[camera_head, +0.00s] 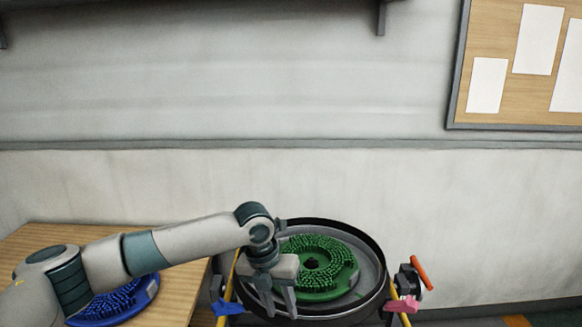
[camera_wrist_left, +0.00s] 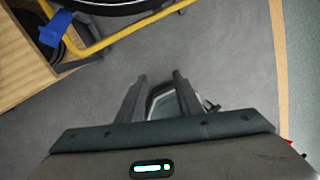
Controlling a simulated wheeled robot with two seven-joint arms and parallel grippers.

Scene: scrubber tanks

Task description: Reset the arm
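My left arm reaches in from the left in the head view, over the wooden table. Its gripper (camera_head: 280,312) points down in front of the round dark-rimmed tank (camera_head: 376,245), at its near left side. The two fingers are apart with nothing held between them. In the left wrist view the gripper (camera_wrist_left: 160,76) also shows its fingers apart, above grey floor. A green bristled disc (camera_head: 335,262) lies inside the tank, partly hidden by my gripper. My right gripper is in neither view.
A blue bristled disc (camera_head: 148,284) lies on the wooden table (camera_head: 185,285), partly behind my arm. The tank's yellow frame (camera_wrist_left: 120,36) carries a blue clip (camera_wrist_left: 57,27) and a pink clip (camera_head: 402,304). An orange-handled part (camera_head: 421,272) stands at right. Grey floor (camera_wrist_left: 225,60) is open below the gripper.

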